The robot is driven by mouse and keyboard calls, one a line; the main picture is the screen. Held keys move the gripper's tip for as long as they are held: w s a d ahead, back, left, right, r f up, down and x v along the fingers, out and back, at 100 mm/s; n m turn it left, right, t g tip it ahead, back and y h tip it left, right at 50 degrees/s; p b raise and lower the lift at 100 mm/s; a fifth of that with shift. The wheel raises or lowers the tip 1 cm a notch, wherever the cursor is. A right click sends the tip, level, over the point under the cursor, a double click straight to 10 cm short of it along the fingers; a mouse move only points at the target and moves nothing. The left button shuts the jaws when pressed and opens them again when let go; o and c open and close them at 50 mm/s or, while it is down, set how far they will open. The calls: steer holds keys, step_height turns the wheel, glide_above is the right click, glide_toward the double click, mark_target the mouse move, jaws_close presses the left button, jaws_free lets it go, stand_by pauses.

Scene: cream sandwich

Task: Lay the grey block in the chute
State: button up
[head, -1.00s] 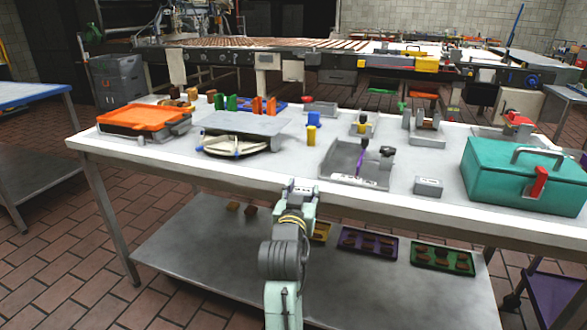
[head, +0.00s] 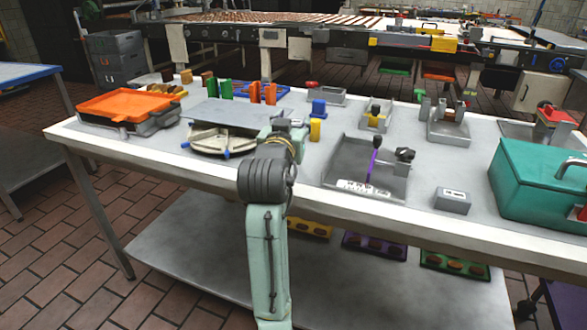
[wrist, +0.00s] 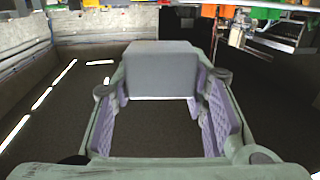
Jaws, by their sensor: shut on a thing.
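In the wrist view a plain grey block (wrist: 162,70) sits between the purple pads of my gripper, which is shut on it. In the head view my gripper (head: 291,127) is over the table, between the flat grey plate and the yellow block. My arm mostly hides the held block there. I cannot tell for sure which fixture is the chute. An open grey tray (head: 342,180) with a white label and a purple stick stands right of my gripper.
A yellow block (head: 315,130) and a blue block (head: 318,108) stand close to my gripper's right. A labelled grey box (head: 452,201) and a teal toolbox (head: 535,185) are at the right.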

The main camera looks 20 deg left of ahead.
steer(key=shift+s, duration=0.1)
step_height(320, 180, down, 10)
steer(key=shift+r+p, duration=0.2)
steer(key=shift+p, duration=0.4)
steer(key=shift+f, duration=0.1)
steer(key=shift+f, duration=0.15)
steer(key=o, duration=1.1)
steer(key=shift+o, duration=0.2)
steer(key=s+d+b, duration=0.1)
steer(key=s+b, duration=0.2)
steer(key=s, duration=0.7)
steer(key=shift+s+d, duration=0.2)
steer(key=shift+s, duration=0.15)
